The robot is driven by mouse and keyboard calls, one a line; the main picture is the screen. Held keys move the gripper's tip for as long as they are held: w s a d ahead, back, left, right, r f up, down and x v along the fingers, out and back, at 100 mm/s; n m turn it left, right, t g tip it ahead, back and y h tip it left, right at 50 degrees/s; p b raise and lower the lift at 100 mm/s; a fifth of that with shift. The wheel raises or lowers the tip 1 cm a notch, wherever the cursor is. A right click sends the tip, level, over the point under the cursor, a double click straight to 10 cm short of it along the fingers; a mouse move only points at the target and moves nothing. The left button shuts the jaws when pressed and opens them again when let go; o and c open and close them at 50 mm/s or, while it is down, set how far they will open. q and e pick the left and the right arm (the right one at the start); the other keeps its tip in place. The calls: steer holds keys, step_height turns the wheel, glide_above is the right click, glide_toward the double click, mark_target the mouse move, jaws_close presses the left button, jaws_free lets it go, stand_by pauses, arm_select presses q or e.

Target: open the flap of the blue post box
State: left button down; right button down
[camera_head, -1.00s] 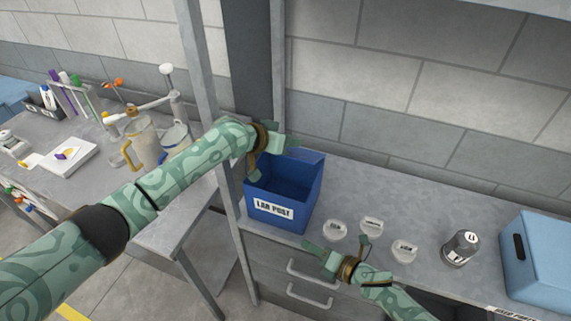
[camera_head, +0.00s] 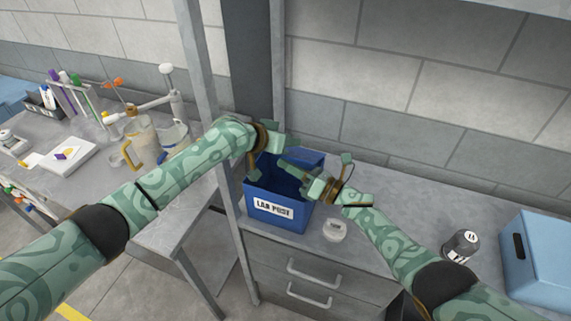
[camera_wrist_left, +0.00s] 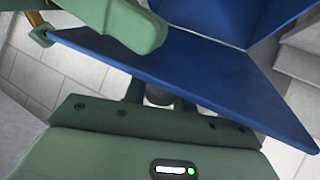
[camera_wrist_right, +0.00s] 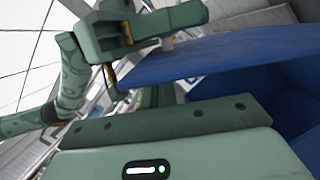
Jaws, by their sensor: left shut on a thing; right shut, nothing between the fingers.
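The blue post box (camera_head: 262,208), labelled "LAB POST", stands at the left end of the bench. Its mouth is uncovered, and its blue flap (camera_head: 315,158) stands raised at the back. My left gripper (camera_head: 292,144) reaches over the box from the left and is shut at the flap's upper edge; the exact contact is partly hidden. My right gripper (camera_head: 288,166) is shut and empty over the box mouth, near the flap.
A white-lidded jar (camera_head: 335,230) stands just right of the box. A dark bottle (camera_head: 461,246) and a light blue crate (camera_head: 540,262) stand farther right. A grey post (camera_head: 212,95) rises left of the box. Jugs and lab gear (camera_head: 140,143) fill the left bench.

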steer(key=shift+w+a, duration=0.2)
steer(key=shift+a, duration=0.25)
steer(key=shift+r, duration=0.15)
